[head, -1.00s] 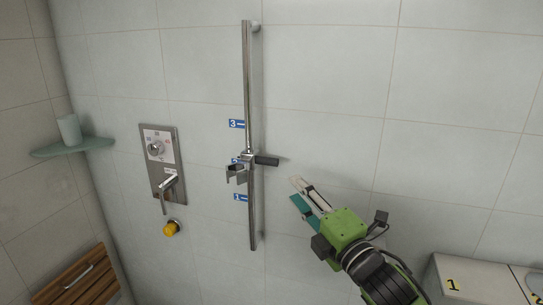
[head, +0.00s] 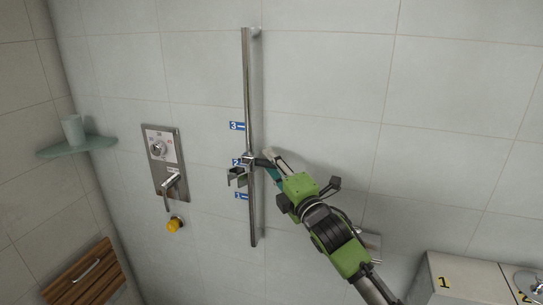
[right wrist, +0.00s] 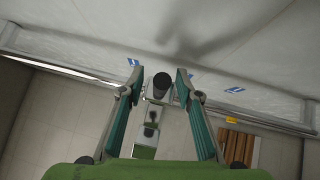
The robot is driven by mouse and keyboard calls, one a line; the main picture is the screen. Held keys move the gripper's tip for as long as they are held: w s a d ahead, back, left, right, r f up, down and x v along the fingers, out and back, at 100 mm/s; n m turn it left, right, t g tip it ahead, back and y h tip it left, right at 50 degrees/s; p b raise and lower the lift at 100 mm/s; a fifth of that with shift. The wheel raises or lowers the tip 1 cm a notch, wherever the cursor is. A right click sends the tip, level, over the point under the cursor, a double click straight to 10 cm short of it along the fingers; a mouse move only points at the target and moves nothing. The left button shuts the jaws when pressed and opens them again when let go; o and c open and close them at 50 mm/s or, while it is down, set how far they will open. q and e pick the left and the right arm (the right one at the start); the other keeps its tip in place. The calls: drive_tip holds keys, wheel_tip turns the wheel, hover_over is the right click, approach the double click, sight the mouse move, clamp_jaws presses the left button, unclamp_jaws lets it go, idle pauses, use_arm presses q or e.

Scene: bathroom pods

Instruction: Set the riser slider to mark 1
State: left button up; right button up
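The riser rail (head: 249,90) is a chrome vertical bar on the tiled wall. Its slider (head: 250,161), with a shower-head holder (head: 237,177) and a dark handle pointing right, sits level with the blue mark 2 (head: 241,162). Mark 3 (head: 237,126) is above and mark 1 (head: 242,196) below. My right gripper (head: 269,162) is at the handle, just right of the rail. In the right wrist view its teal fingers (right wrist: 158,80) are open, with the dark handle end (right wrist: 162,83) between their tips and gaps on both sides. My left gripper is not in view.
A glass corner shelf (head: 80,145) holds a cup (head: 72,130). A wooden seat (head: 82,275) is at lower left, a numbered white unit (head: 455,285) at lower right. The wall right of the rail is mostly clear.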

clamp_jaws()
wheel_tip(320, 180, down, 18)
drive_tip(key=b, duration=1.1)
drive_tip(key=shift+r, duration=0.2)
drive_tip(key=shift+a, duration=0.1)
unclamp_jaws()
drive_tip(key=shift+r, duration=0.15)
